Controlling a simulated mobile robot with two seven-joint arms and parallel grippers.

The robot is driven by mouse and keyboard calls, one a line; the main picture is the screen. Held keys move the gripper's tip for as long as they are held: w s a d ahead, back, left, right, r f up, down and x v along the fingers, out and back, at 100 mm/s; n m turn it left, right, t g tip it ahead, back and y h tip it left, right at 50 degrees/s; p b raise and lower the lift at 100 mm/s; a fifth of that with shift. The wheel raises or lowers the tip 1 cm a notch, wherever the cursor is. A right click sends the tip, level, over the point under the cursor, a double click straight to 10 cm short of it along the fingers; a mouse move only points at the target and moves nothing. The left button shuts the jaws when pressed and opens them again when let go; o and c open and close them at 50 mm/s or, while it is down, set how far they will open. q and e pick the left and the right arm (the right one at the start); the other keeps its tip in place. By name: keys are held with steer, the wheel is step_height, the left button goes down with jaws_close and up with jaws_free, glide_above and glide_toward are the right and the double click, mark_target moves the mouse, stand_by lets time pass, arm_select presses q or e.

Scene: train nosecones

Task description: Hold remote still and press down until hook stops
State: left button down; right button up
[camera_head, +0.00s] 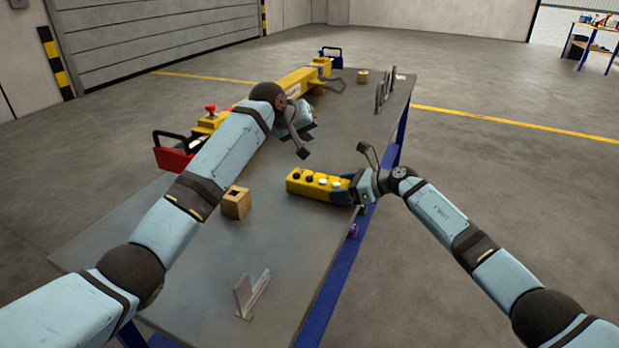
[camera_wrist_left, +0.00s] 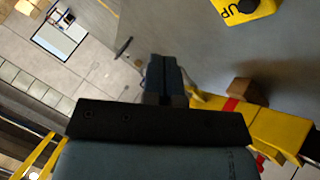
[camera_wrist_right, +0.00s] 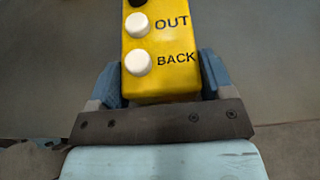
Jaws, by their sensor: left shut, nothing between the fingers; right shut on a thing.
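The yellow remote (camera_head: 318,183) lies along the table's right part, with black and white buttons on its upper face. My right gripper (camera_head: 350,190) is shut around the remote's near end. In the right wrist view the remote (camera_wrist_right: 162,75) sits between the two fingers, with white buttons marked OUT and BACK facing up. My left gripper (camera_head: 308,132) is shut and empty, above the table and behind the remote. Its closed fingers show in the left wrist view (camera_wrist_left: 166,78), apart from the remote's UP end (camera_wrist_left: 243,10). I cannot clearly make out the hook.
A wooden block (camera_head: 236,203) and a grey bracket (camera_head: 250,292) stand nearer. Space between block and remote is clear.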

mark_target(307, 177)
arm_select(q)
steer(key=shift+f, duration=0.1)
stand_by(0.3)
steer(key=shift+f, duration=4.3)
steer(key=shift+f, duration=0.45)
